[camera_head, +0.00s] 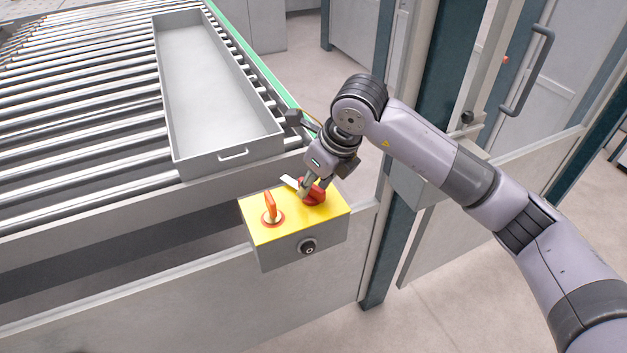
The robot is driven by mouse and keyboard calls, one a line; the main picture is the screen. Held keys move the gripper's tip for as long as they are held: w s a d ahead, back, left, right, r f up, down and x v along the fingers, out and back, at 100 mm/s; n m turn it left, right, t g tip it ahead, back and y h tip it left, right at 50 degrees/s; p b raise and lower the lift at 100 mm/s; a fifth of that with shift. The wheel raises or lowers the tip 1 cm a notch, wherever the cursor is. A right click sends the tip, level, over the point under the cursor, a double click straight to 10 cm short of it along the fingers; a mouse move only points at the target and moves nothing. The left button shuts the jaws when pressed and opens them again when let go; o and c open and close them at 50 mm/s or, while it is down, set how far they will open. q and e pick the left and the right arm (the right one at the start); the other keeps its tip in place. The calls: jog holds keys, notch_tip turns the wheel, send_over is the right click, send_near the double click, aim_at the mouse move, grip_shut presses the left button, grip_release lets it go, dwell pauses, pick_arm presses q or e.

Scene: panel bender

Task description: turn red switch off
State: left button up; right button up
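The red switch (316,196) sits on the yellow top of a grey control box (297,228), at its back right. My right gripper (302,188) points down at the red switch from above and behind. Its fingertips are at the switch and cover part of it. The fingers are small here and partly hidden, so I cannot tell whether they are closed on the switch or only touching it. An orange switch (271,208) with an upright handle stands to the left on the same box. My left gripper is not in view.
A roller conveyor (80,130) fills the left side, with a long grey tray (215,90) on it. A round black button (307,246) is on the box's front. A dark post (380,250) and machine frame stand right of the box.

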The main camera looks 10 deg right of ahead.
jog(key=v, duration=1.2)
